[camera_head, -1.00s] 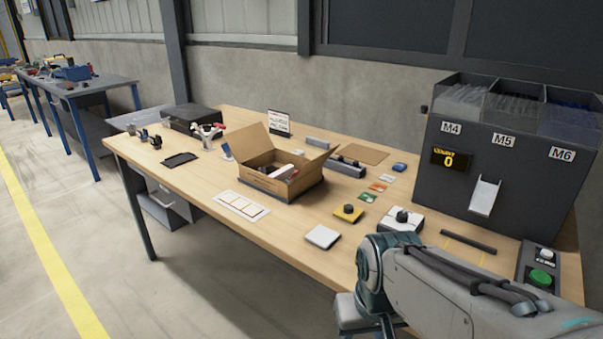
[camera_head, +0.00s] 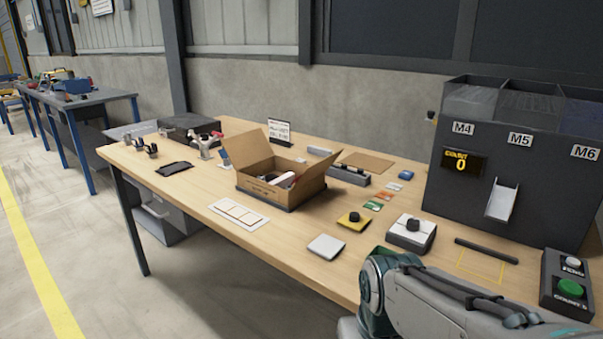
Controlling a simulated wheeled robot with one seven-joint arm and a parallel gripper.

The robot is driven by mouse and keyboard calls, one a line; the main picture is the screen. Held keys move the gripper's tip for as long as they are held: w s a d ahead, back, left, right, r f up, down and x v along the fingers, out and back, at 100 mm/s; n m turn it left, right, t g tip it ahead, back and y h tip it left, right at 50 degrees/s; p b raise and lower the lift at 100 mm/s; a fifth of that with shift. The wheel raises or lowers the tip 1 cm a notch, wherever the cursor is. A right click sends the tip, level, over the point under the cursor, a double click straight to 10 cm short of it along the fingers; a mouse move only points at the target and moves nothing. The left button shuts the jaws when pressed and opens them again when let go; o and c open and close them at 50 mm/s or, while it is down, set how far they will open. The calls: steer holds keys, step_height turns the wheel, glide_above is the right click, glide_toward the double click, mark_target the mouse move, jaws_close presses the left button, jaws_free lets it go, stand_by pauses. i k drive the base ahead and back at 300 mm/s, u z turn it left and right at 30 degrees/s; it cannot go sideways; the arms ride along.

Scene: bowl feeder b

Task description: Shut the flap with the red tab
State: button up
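A brown cardboard box (camera_head: 265,191) stands open on the wooden workbench (camera_head: 185,194), near the middle of the view. Its left flap (camera_head: 247,149) stands up and tilts outward. Its right flap (camera_head: 311,160) is also raised and leans outward. Small items, one of them white, lie inside and are partly hidden by the front wall. I cannot make out a red tab on any flap. Only a grey and teal part of my arm shows at the lower right. My gripper is not in view.
A dark feeder (camera_head: 470,205) with M4, M5 and M6 bins and a chute stands right. A button box (camera_head: 567,285) is beside it. A white card (camera_head: 238,213) lies in front of the box.

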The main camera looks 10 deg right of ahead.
mark_target(312, 171)
steer(key=z, duration=0.5)
steer(key=k, duration=1.15)
steer(key=u, duration=0.4)
steer(key=i, duration=0.85)
steer(key=u, duration=0.55)
steer(key=i, duration=0.95)
steer(key=z, duration=0.25)
